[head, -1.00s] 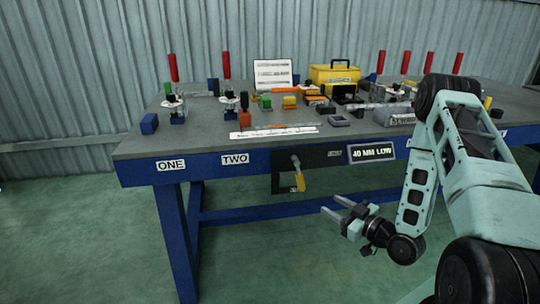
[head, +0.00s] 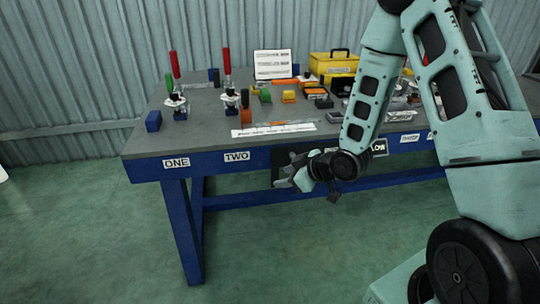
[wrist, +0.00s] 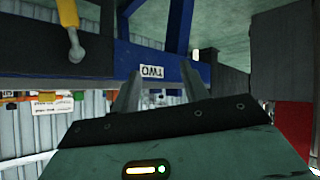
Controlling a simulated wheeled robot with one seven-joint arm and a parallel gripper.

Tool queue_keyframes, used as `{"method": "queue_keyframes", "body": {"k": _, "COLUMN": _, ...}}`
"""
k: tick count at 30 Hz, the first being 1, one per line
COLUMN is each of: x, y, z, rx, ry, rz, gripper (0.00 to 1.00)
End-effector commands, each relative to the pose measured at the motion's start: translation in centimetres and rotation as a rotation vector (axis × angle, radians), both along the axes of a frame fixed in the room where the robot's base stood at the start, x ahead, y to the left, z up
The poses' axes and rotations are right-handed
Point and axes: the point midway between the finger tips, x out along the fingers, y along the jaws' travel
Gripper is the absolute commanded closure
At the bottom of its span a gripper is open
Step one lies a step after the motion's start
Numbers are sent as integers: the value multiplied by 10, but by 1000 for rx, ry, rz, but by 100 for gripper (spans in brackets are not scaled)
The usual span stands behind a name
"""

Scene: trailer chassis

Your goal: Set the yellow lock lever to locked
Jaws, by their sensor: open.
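The yellow lock lever (wrist: 68,14) shows at the upper left of the wrist view, which is upside down. Its yellow handle hangs toward the floor from a grey pivot end (wrist: 77,52). In the head view my gripper and wrist hide the lever. My gripper (head: 284,178) is in front of the bench's front edge, by the black lever plate, most of which is covered. In the wrist view my gripper (wrist: 161,78) has its fingers apart and empty, with the lever off to their left, not between them. I cannot tell the gap in depth.
The blue bench front (head: 205,165) carries the labels ONE (head: 176,163) and TWO (head: 237,156). Red-handled clamps (head: 175,85), coloured blocks and a yellow toolbox (head: 333,65) stand on the top. A blue bench leg (head: 184,230) stands left. The floor in front is clear.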

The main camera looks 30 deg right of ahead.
Motion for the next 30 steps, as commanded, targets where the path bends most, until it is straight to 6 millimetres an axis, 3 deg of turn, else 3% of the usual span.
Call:
{"method": "queue_keyframes", "body": {"k": 1, "x": 0, "y": 8, "z": 14, "rx": -12, "ry": 18, "rz": 6, "gripper": 55}}
{"method": "queue_keyframes", "body": {"k": 15, "x": -24, "y": 59, "z": 72, "rx": -93, "ry": 205, "rz": 20, "gripper": 55}}
{"method": "queue_keyframes", "body": {"k": 30, "x": -34, "y": 70, "z": 84, "rx": -111, "ry": 253, "rz": 18, "gripper": 55}}
